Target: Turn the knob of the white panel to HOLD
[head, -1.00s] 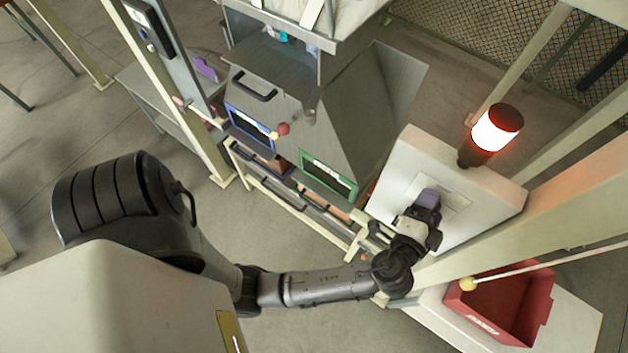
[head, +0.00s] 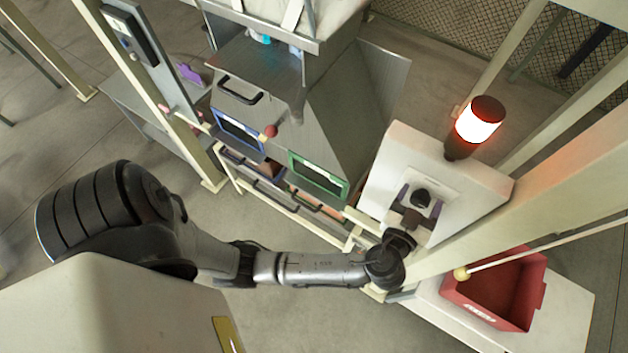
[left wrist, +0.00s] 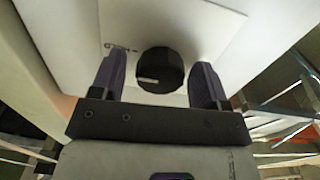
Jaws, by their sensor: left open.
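The white panel (head: 475,187) stands at the right in the head view. Its black round knob (head: 421,196) sits on a pale plate. In the left wrist view the knob (left wrist: 161,68) has a white pointer mark aimed left. The HOLD label (left wrist: 117,47) and a small tick are on the plate, up and left of the knob, appearing upside down. My left gripper (head: 419,203) is open, with one purple-dark finger on each side of the knob. In the wrist view gaps show between the knob and both fingers. My right gripper is not in view.
A lit red-and-white beacon (head: 479,125) stands on the panel's far edge. A red bin (head: 500,300) rests on a white surface near a slanting beam (head: 540,195). A grey metal cabinet (head: 340,120) with blue- and green-framed windows stands to the left.

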